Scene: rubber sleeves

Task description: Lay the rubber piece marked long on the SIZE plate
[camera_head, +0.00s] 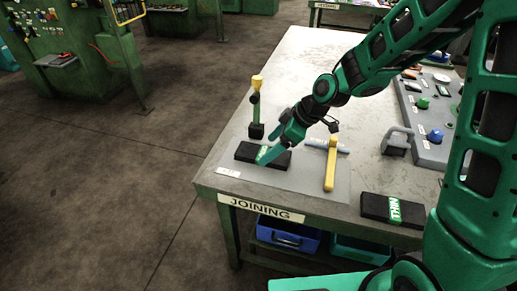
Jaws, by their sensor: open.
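A black rubber piece (247,152) with a green band lies flat on the left part of a grey plate (305,183) on the table. The band's word is partly hidden by my gripper and cannot be read. A small white label (228,172) sits at the plate's front left corner, too small to read. My gripper (267,150) is open, with its teal fingers pointing down at the black piece. One finger overlaps its green band in the picture; I cannot tell whether they touch. A second black piece (374,207), marked THIN on green, lies on the table to the right, off the plate.
A yellow-topped post (256,105) stands behind the piece. A grey clamp-like tool (397,141) and a grey board (428,120) with coloured parts are farther right. A blue bin (288,234) sits under the table.

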